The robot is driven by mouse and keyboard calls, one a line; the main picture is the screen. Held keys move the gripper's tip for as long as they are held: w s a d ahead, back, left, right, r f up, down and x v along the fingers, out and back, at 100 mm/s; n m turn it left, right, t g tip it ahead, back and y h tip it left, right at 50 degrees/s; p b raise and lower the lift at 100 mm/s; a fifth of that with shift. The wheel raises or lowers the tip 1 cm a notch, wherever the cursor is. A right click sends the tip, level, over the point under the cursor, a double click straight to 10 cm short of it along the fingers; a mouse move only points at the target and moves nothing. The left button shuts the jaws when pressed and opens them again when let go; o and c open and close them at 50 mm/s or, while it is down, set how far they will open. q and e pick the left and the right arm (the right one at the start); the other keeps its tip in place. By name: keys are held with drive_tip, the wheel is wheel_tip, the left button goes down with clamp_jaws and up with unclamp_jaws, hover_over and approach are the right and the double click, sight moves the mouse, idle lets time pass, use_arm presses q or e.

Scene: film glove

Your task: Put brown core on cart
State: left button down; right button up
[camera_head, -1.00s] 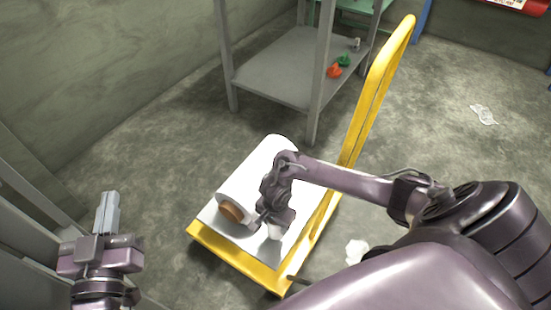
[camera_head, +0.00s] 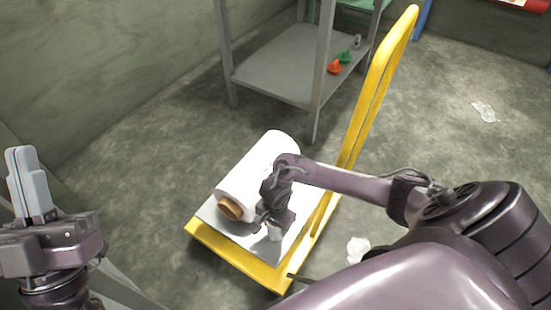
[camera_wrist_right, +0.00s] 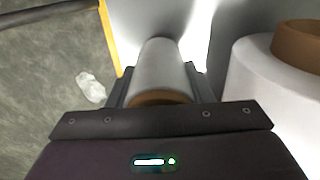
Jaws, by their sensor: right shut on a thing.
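A yellow-framed cart (camera_head: 236,268) with a pale deck stands in the middle of the head view. A large white roll with a brown core (camera_head: 229,208) showing at its near end lies on the deck. Its brown core (camera_wrist_right: 299,45) also shows in the right wrist view. My right gripper (camera_head: 274,222) is over the deck beside this roll, shut on a small white roll (camera_wrist_right: 160,70) with a brown core end (camera_wrist_right: 160,98). I cannot tell whether the small roll touches the deck. My left gripper (camera_head: 29,182) is at the far left, fingers together and empty, away from the cart.
A grey shelf table (camera_head: 280,78) with red and green small items stands behind the cart. The cart's yellow handle (camera_head: 375,85) rises at the right. Crumpled white scraps (camera_head: 357,249) lie on the floor. Open floor lies to the right.

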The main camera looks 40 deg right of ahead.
use_arm(q)
drive_tip(key=shift+f, duration=0.1)
use_arm(e)
drive_tip(key=shift+f, duration=0.25)
drive_tip(key=o, duration=1)
use_arm(q)
drive_tip(key=shift+w+d+f+y, duration=0.1)
drive_tip(key=shift+w+f+y, duration=0.15)
drive_tip(key=shift+f+y, duration=0.05)
use_arm(e)
drive_tip(key=shift+r, duration=0.1)
